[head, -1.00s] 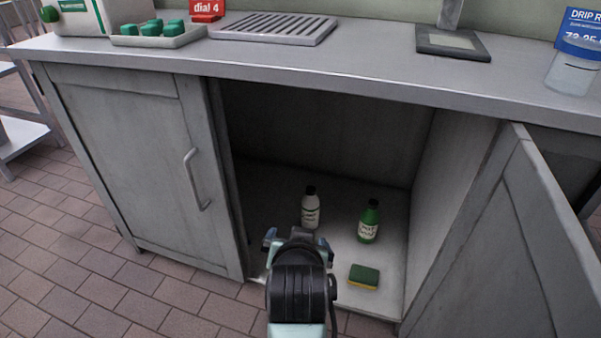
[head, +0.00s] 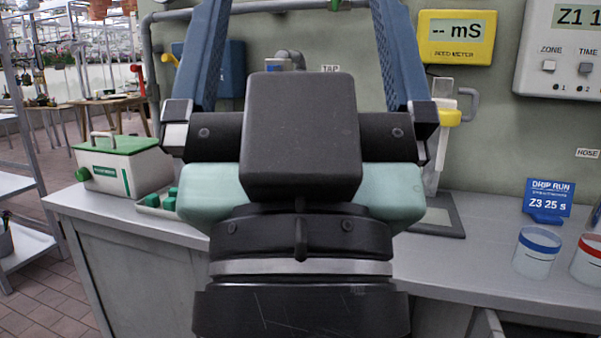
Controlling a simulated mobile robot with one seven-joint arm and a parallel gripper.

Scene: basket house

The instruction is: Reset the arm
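My gripper (head: 303,30) is raised upright close in front of the head camera and fills the middle of the view. Its two blue fingers stand wide apart, with only the wall and pipes seen between them. The fingertips run past the top edge of the picture. The black and pale green wrist below hides the middle of the counter.
A grey counter (head: 490,262) runs behind my arm. On it stand a white box with a green lid (head: 122,163), a blue drip sign (head: 549,198) and a blue-rimmed cup (head: 537,252). A yellow meter (head: 456,38) hangs on the wall.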

